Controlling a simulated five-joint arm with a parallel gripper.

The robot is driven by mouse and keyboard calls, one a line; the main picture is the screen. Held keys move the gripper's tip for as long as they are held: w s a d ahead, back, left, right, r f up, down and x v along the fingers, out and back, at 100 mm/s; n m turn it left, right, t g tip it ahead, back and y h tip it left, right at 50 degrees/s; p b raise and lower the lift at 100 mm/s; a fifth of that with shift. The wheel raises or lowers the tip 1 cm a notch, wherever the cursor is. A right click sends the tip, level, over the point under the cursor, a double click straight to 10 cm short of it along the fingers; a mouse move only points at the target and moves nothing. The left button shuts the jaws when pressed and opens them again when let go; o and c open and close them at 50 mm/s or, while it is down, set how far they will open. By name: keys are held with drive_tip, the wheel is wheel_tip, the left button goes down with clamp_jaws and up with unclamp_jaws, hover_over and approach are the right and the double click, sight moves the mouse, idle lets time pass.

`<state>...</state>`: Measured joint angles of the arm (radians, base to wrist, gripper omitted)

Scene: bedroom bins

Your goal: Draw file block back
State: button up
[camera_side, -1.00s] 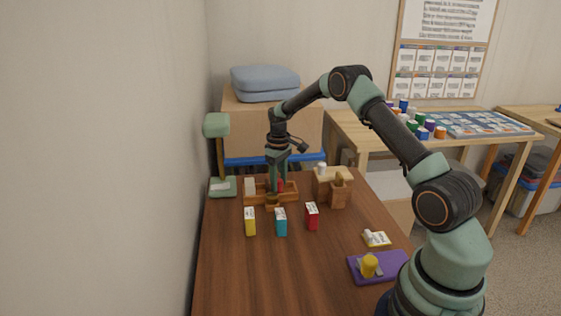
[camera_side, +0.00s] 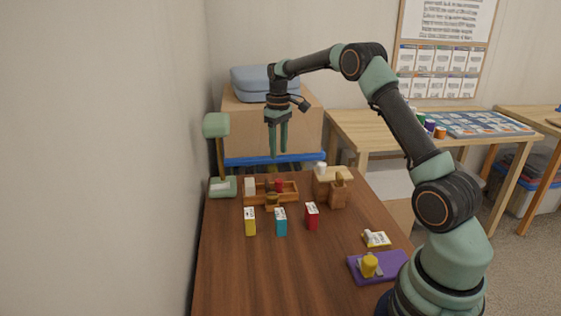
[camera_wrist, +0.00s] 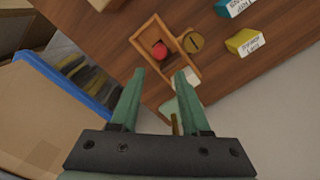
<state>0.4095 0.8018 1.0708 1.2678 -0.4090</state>
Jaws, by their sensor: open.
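Three labelled upright blocks stand in a row on the brown desk: a yellow one (camera_side: 250,222), a teal one (camera_side: 281,222) and a red one (camera_side: 312,217). The pictures do not show which is called the file block. Behind them is a shallow wooden tray (camera_side: 291,193) with a white block (camera_side: 250,187) at its left end and a red round piece (camera_side: 280,186) inside. A brown round-topped piece (camera_wrist: 193,42) is at the tray's edge. My gripper (camera_side: 278,156) is open and empty, high above the tray; its fingers also show in the wrist view (camera_wrist: 160,75).
A green lamp (camera_side: 217,128) stands left of the tray. A wooden organizer (camera_side: 330,182) is to its right. A purple pad (camera_side: 380,267) with a yellow piece lies at front right, near a small white-and-yellow item (camera_side: 376,239). The front left desk is clear.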

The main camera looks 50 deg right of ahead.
sight(280, 180)
drive_tip(key=shift+r, duration=0.2)
wheel_tip(280, 180, down, 11)
drive_tip(key=shift+r, duration=0.1)
idle(0.8)
clamp_jaws()
drive_tip(key=shift+s+d, duration=0.1)
